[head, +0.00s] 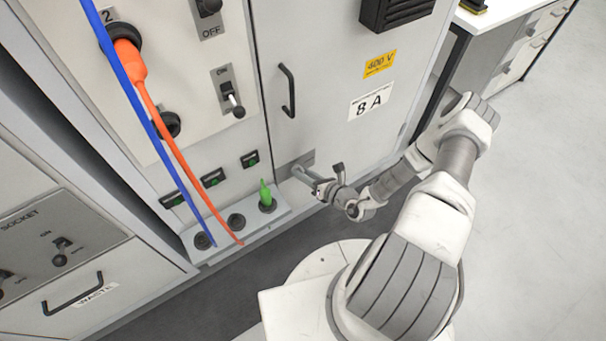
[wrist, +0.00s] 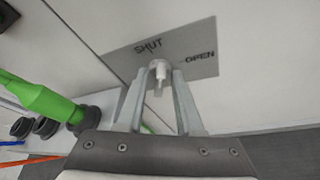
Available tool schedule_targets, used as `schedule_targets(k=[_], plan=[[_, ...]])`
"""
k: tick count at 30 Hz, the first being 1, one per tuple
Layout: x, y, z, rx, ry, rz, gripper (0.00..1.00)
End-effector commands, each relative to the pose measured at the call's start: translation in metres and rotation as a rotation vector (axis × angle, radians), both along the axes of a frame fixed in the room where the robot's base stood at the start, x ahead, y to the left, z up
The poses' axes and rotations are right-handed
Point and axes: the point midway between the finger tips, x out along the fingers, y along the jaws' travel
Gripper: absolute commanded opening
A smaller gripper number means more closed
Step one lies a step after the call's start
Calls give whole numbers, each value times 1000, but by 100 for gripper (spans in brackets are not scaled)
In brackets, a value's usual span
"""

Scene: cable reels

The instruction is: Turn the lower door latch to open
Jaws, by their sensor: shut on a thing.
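The lower door latch (wrist: 159,68) is a small pale knob with a short handle on a grey plate (wrist: 205,62) marked SHUT and OPEN. In the wrist view the handle points down toward the camera; I cannot tell which mark it is set to. My gripper (wrist: 160,80) has one finger on each side of the latch and is shut on it. In the head view my gripper (head: 302,174) reaches the bottom left corner of the cabinet door (head: 330,60). There the fingers mostly hide the latch. The door looks closed.
A black door handle (head: 288,90) is above the latch. A green plug (head: 266,192) stands in a socket strip close left of my gripper and shows large in the wrist view (wrist: 45,102). Orange (head: 185,165) and blue (head: 150,130) cables hang further left. Floor is clear at right.

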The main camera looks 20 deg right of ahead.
Motion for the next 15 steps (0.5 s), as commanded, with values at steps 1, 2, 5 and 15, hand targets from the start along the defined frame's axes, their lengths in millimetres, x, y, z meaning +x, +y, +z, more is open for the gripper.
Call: schedule_targets(k=[1, 2, 5, 15], plan=[[1, -2, -3, 40, 12, -2, 0], [1, -2, -3, 67, 20, -1, 0], [1, -3, -5, 156, 49, 1, 0], [2, -5, -9, 465, 150, -1, 0]])
